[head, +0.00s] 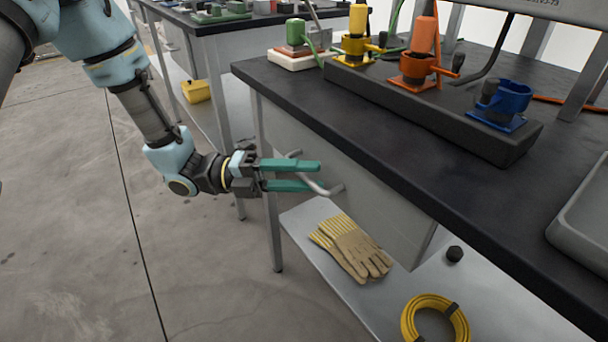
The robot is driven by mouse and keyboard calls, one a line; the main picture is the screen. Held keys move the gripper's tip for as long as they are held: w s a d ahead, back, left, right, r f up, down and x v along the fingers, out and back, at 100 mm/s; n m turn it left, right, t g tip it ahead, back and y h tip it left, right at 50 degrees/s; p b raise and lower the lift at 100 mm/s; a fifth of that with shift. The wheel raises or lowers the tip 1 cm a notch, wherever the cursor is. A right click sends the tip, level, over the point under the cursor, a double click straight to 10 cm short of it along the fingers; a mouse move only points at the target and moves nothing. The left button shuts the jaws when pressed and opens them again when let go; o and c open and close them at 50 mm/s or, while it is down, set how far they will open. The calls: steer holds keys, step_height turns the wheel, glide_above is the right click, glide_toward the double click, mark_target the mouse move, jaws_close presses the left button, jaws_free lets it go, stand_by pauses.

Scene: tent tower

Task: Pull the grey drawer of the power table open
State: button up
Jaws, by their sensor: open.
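The grey drawer (375,212) hangs under the black top of the power table (375,130). Its front looks flush beneath the tabletop edge. A light grey bar handle (312,183) stands out from the drawer front. My gripper (314,176) has green fingers and is open, pointing right toward the drawer. The fingers lie above and below part of the handle in the head view. I cannot tell whether they touch it. The upper finger hides part of the handle.
The lower shelf (300,215) holds work gloves (352,247), a yellow cable coil (435,318) and a small black knob (454,254). Coloured connectors stand in a dark block (440,112) on the tabletop. A table leg (270,210) stands near my gripper. Floor at left is clear.

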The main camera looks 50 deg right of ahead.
jaws_close()
stand_by(0.3)
stand_by(1.1)
